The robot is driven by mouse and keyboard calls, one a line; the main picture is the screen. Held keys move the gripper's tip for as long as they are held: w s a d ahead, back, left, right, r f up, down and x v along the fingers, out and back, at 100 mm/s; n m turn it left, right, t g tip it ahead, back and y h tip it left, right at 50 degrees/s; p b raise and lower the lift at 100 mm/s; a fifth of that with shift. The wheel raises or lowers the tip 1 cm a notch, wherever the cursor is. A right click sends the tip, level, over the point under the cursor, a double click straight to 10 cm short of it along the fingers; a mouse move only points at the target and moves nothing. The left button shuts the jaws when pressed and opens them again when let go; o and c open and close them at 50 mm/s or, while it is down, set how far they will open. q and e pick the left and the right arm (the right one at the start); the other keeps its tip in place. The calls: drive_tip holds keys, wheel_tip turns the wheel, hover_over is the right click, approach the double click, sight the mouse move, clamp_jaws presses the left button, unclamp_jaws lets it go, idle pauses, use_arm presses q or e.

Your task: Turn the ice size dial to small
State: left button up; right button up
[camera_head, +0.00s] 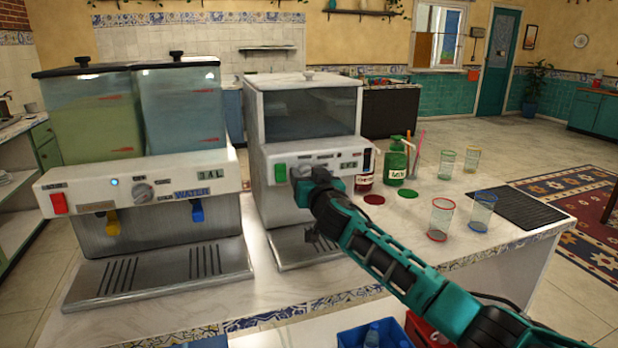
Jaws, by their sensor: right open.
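The ice machine (302,220) is a white and steel unit with a dark glass top, in the middle of the counter in the head view. Its front panel has a green switch (280,173) at the left and a small green display at the right. My right gripper (303,184) is open and close in front of this panel, just right of the green switch. A grey round part at the gripper's tip seems to be the dial, mostly hidden by the gripper. I cannot tell whether the fingers touch it. The dial's marking cannot be read. My left gripper is out of view.
A two-tank drink dispenser (145,190) stands close at the left. Right of the ice machine are a dark bottle (365,172), a green bottle (396,160), several glasses and a black drain mat (517,207). A blue crate (350,336) is below the counter's front.

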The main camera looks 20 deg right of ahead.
drive_tip(key=c, duration=1)
drive_tip(key=shift+f+n, duration=0.1)
drive_tip(key=shift+n, duration=0.2)
drive_tip(key=shift+f+n+t+y, duration=0.1)
drive_tip(key=shift+n+t+y, duration=0.1)
drive_tip(key=shift+n, duration=3.2)
drive_tip(key=shift+f+n+t+y, duration=0.1)
drive_tip(key=shift+n+y, duration=0.1)
drive_tip(key=shift+n, duration=3.2)
